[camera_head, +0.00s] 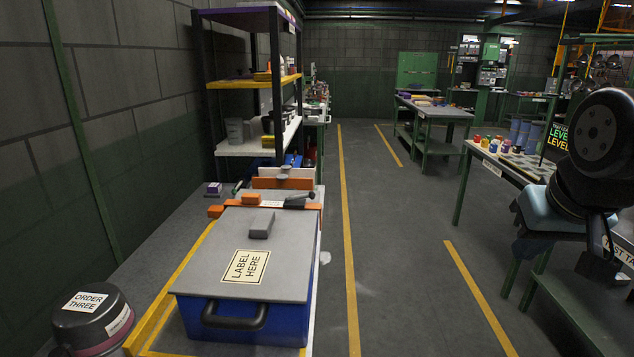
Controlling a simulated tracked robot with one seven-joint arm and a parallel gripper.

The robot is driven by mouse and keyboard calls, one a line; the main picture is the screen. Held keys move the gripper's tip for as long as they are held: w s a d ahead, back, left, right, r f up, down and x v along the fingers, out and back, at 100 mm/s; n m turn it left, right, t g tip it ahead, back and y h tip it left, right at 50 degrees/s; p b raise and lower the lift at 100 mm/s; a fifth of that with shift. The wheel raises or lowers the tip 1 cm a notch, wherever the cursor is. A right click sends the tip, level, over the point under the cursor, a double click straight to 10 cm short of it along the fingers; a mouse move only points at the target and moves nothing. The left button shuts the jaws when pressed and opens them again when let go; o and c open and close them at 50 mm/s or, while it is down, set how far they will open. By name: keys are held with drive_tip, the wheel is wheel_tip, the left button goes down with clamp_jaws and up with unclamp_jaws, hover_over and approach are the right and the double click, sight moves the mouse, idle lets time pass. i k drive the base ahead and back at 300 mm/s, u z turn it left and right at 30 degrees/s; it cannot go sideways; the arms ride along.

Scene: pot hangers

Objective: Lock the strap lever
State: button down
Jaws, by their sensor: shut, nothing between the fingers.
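A blue box (283,326) with a grey lid (206,262) stands on the bench at lower centre. My arm shows at the right edge, well apart from the box. My gripper's fingers are not visible.
A dark round pot (92,318) marked "ORDER THREE" stands at lower left. A shelf rack (258,84) rises behind the box along the left wall. A table with coloured pots (510,160) stands at right. The aisle floor between is clear.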

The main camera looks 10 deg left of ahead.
sight(311, 195)
drive_tip(key=u, duration=0.1)
drive_tip(key=i, duration=1.4)
drive_tip(key=u, duration=0.25)
